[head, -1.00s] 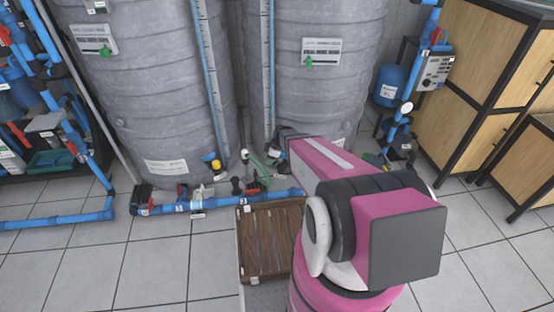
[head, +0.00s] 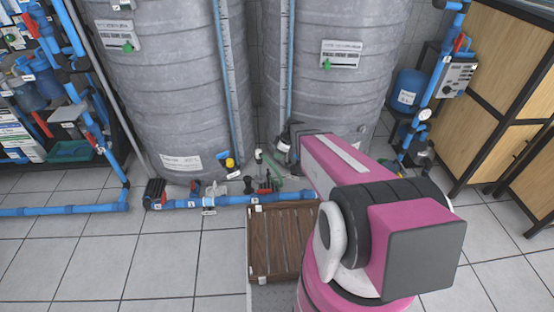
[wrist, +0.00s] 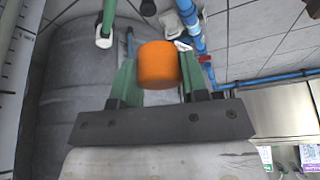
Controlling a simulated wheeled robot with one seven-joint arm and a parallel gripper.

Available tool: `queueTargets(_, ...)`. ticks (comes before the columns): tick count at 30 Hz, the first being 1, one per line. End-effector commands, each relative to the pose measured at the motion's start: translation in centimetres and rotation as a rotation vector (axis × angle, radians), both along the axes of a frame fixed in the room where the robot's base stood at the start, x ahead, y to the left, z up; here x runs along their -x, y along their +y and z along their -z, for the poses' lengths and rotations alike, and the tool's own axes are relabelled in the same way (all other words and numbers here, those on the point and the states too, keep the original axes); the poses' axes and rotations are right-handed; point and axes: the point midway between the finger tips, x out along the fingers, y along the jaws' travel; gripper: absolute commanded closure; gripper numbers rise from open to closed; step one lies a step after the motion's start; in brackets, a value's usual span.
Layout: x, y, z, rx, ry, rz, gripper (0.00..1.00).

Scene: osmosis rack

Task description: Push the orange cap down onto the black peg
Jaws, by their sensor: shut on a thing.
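The orange cap (wrist: 158,65) is in the wrist view, between the two green fingers of my gripper (wrist: 157,78). The gripper is shut on the cap and holds it. In the head view my pink arm reaches toward the pipes at the foot of the tanks, and the cap cannot be made out there. A small black upright piece (head: 248,184) stands by the blue pipe and may be the black peg. A dark piece also shows past the cap at the top of the wrist view, but I cannot tell if it is the same one.
Two large grey tanks (head: 172,80) stand behind. A blue pipe (head: 228,201) with valves runs along the floor before them. A brown slatted crate (head: 284,268) is below my arm. A green rod with a white end (wrist: 104,38) is left of the cap. Tiled floor is clear at left.

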Motion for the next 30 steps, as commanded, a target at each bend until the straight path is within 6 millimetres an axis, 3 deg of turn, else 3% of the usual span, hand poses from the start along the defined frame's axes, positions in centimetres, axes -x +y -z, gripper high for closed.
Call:
queueTargets(6,-1.7,-1.8,-8.2,-0.001,-0.006,0.237,0.8)
queueTargets(18,-3.1,-5.2,-22.1,-0.002,-0.007,0.712,0.8)
queueTargets(24,-2.9,-6.9,-28.5,-0.001,-0.006,0.951,0.8)
queueTargets(30,-2.4,-8.4,-33.4,-0.002,-0.006,1.152,0.8)
